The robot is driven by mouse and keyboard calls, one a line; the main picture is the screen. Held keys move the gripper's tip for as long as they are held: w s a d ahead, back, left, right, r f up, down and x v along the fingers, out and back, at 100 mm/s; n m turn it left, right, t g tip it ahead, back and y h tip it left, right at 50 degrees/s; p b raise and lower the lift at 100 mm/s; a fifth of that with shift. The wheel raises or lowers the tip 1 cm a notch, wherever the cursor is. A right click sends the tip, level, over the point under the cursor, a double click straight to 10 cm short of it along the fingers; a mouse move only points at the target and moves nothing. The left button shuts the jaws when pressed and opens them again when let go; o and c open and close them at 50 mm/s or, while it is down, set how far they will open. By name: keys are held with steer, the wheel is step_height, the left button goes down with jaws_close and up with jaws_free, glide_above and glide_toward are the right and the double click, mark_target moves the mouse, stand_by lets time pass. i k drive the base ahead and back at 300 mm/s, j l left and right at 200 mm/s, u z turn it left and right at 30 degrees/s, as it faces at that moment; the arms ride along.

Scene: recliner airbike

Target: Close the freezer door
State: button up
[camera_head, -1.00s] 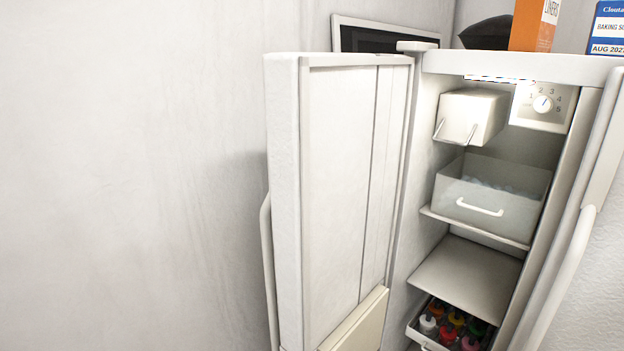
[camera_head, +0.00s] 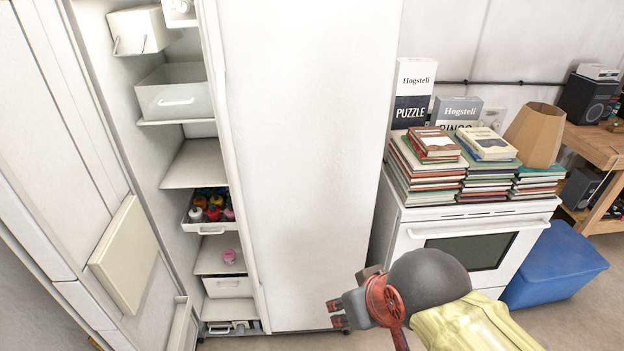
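The freezer door (camera_head: 75,150) stands wide open on the left side of the head view, its inner face toward me with a cream bin (camera_head: 125,253) on it. Its outer edge is cut off by the picture. The open freezer compartment (camera_head: 195,165) beside it shows shelves, drawers and a tray of colourful bottles (camera_head: 213,206). My gripper (camera_head: 334,312) is low in the middle, in front of the fridge's bottom right, well to the right of the freezer door and apart from it. Its fingers are small and seen at an angle, so their opening is unclear.
The wide fridge door (camera_head: 305,150) right of the freezer is shut. A white stove (camera_head: 410,255) with stacked books (camera_head: 430,170) stands to its right, then a blue bin (camera_head: 555,265) and a wooden bench (camera_head: 600,150). Some bare floor (camera_head: 285,343) shows at the bottom.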

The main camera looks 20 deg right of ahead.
mark_target(72, 212)
steer(key=i+j+u, duration=0.1)
steer(key=j, duration=0.3)
steer(key=i+j, duration=0.25)
steer(key=j, duration=0.15)
steer(key=i+j+u, duration=0.15)
steer(key=j, duration=0.25)
